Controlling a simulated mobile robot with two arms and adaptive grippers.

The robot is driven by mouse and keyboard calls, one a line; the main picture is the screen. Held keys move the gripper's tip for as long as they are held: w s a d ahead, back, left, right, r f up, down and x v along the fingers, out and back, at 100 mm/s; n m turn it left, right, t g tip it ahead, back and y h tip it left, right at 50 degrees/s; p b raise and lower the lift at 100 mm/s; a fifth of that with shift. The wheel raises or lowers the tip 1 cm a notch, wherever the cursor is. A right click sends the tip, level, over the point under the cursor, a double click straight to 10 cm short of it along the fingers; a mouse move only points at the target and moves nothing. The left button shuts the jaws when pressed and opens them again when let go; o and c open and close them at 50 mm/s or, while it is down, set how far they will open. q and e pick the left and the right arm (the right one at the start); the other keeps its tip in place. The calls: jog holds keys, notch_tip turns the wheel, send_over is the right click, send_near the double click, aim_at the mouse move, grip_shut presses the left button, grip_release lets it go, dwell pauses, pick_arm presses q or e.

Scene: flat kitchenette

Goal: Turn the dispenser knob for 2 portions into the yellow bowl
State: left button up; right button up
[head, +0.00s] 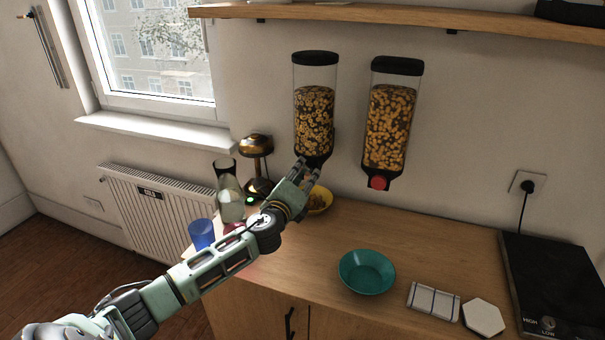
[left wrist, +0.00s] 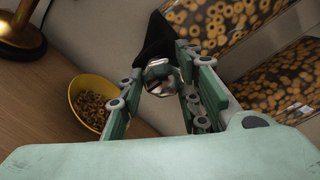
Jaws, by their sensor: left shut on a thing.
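Two wall-mounted dispensers hold ring-shaped cereal: the left dispenser (head: 314,110) and the right dispenser (head: 389,115), which has a red knob (head: 378,183). My left gripper (head: 309,168) is at the bottom of the left dispenser. In the left wrist view its fingers (left wrist: 157,88) are shut on a shiny round knob (left wrist: 160,72) below the dispenser's black outlet. The yellow bowl (head: 321,200) stands on the counter under the left dispenser, partly hidden by my gripper. In the left wrist view the yellow bowl (left wrist: 80,84) has cereal rings in it. My right gripper is not in view.
A blue cup (head: 201,233), a glass pitcher (head: 229,196) and a brass lamp (head: 256,147) are at left. A black hob (head: 556,290) is at right.

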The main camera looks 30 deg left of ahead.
pick_arm(q)
jog(key=shift+f+m, duration=0.3)
jog(key=shift+f, duration=0.05)
dwell(0.3)
jog(key=o, duration=1.1)
jog(key=shift+a, duration=0.15)
jog(key=shift+c, duration=0.2)
jog(key=shift+r, duration=0.25)
jog(key=v, duration=1.2)
